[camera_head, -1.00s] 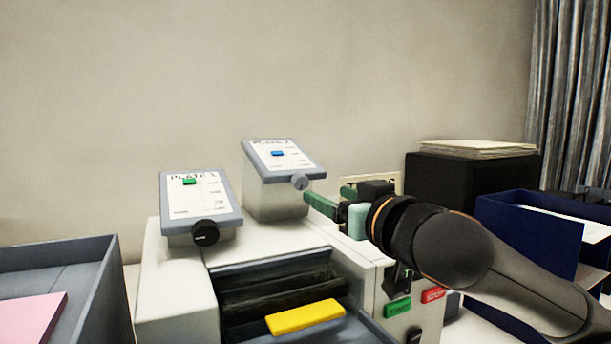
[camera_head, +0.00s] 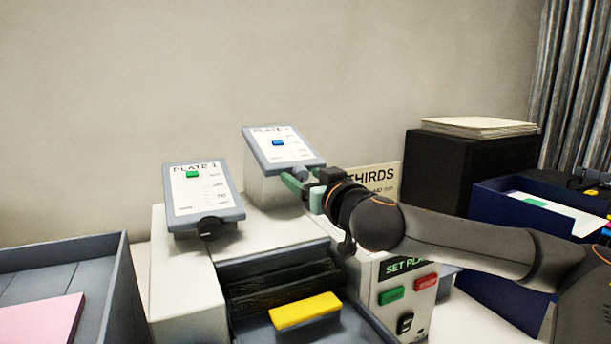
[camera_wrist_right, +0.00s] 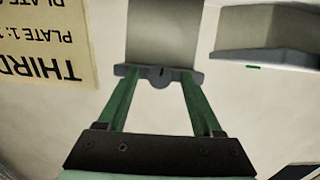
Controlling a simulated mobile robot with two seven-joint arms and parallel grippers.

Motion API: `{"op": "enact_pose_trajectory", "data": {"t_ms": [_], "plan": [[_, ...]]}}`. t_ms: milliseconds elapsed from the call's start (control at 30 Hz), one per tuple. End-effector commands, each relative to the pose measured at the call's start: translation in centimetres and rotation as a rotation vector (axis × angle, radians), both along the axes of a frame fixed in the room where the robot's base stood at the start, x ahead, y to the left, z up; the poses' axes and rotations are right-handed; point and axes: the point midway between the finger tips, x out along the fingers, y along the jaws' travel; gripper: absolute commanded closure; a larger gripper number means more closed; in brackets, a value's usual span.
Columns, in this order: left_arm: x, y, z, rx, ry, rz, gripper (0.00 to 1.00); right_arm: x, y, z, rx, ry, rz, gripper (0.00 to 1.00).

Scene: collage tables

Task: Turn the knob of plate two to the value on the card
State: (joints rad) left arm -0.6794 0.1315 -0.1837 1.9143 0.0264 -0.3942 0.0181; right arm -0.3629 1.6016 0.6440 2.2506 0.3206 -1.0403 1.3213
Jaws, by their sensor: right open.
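Plate two's panel (camera_head: 295,155), with a blue slider (camera_head: 278,143), tilts on a pale block at the back of the machine.
Plate one (camera_head: 203,190), with a green slider and black knob (camera_head: 210,229), stands to the left. A yellow block (camera_head: 305,311) lies in front. Green (camera_head: 391,295) and red (camera_head: 426,283) buttons are on the machine's front. A grey tray (camera_head: 110,270) is left, a blue bin (camera_head: 500,215) right.

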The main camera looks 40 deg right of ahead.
Motion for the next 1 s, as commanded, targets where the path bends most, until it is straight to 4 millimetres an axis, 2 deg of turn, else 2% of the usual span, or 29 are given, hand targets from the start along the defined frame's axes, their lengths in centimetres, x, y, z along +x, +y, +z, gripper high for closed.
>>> {"op": "enact_pose_trajectory", "data": {"t_ms": [233,833,1000], "plan": [[-0.02,0.01,-0.02,0.0,0.001,0.0,0.5,0.08,-0.02,0.02,0.0,-0.001,0.0,0.33],[-0.03,-0.01,-0.03,0.0,0.001,0.0,0.5,0.05,-0.04,0.03,0.001,0.0,0.0,0.99],[-0.02,-0.01,-0.02,0.0,0.001,0.0,0.5,0.05,-0.04,0.03,0.001,0.0,0.0,1.0]]}}
